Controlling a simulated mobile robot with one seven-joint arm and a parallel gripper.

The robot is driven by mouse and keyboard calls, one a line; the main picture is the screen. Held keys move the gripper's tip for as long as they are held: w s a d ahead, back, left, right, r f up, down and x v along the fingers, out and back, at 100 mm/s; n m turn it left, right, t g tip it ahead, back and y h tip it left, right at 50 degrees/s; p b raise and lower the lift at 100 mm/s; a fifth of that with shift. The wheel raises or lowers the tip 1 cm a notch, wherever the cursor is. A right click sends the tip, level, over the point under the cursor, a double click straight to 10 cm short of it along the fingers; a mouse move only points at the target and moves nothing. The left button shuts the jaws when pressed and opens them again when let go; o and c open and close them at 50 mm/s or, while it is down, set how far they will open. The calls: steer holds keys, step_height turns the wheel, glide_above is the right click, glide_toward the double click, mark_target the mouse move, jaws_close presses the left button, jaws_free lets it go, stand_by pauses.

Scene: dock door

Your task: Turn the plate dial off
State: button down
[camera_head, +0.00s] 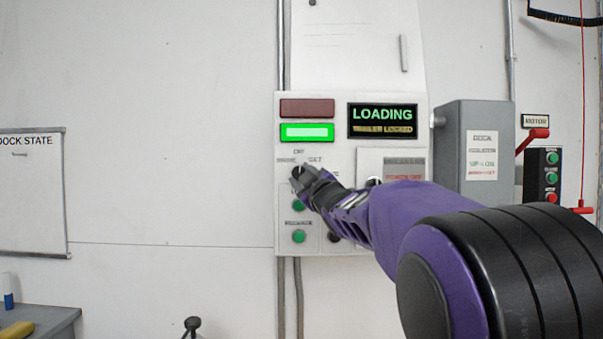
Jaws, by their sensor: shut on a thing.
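The white control panel (343,149) is on the wall, with an unlit red lamp (307,108), a lit green lamp (307,132) and a display (382,121) reading LOADING. My gripper (302,175) is at the panel's left side, below the green lamp. Its fingers are shut on a small dark dial (297,172) that is mostly hidden by them. The lettering around the dial is too small and covered to read fully, so its setting cannot be told. A round knob (374,182) shows on a plate to the right, partly behind my arm.
Green buttons (299,236) sit just below my gripper. A grey box (474,150) with a red lever (537,135) stands right of the panel, with a motor button box (545,175) beyond. A table (45,322) is lower left.

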steer(key=shift+d+r+n+g+p, duration=0.1)
steer(key=shift+r+n+g+p, duration=0.2)
steer(key=shift+n+p, duration=0.6)
steer(key=shift+n, duration=0.4)
steer(key=shift+c, duration=2)
jaws_free()
steer(key=shift+f, duration=0.15)
steer(key=shift+s+f, duration=0.1)
